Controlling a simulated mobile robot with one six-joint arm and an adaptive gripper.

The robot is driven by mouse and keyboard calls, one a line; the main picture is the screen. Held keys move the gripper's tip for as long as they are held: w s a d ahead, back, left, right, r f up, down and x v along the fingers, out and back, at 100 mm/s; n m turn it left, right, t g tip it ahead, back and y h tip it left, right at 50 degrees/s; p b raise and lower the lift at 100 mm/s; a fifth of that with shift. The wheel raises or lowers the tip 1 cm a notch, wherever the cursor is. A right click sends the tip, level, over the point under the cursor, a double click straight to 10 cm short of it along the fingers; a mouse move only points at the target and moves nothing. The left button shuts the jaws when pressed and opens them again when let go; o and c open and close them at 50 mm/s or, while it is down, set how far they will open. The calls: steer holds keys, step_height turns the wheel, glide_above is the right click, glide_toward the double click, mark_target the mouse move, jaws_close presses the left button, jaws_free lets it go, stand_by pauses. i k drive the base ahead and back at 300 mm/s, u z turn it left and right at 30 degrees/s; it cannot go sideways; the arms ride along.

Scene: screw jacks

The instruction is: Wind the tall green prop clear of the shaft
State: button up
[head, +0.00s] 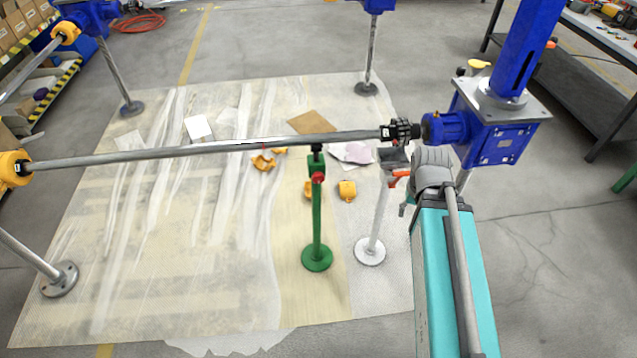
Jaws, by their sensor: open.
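The tall green prop (317,220) stands upright on its round green foot on the sheeted floor, with a red part near its top. Its dark head meets the underside of the long grey shaft (220,148); any small gap there is too fine to tell. My gripper (404,203) is right of the green prop, apart from it, beside the upper part of a white prop (377,215). It is mostly hidden behind my own wrist, and nothing shows held in it. It is open.
A blue gearbox (495,130) joins the shaft through a dark coupling (400,131) at right. Yellow pieces (347,190) and a brown sheet (310,122) lie on the floor covering. Floor left of the green prop is mostly clear below the shaft.

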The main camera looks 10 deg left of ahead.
mark_target(317, 177)
steer(key=k, duration=1.25)
steer(key=u, duration=0.35)
steer(key=i, duration=0.65)
steer(key=u, duration=0.55)
steer(key=i, duration=1.6)
steer(key=z, duration=0.4)
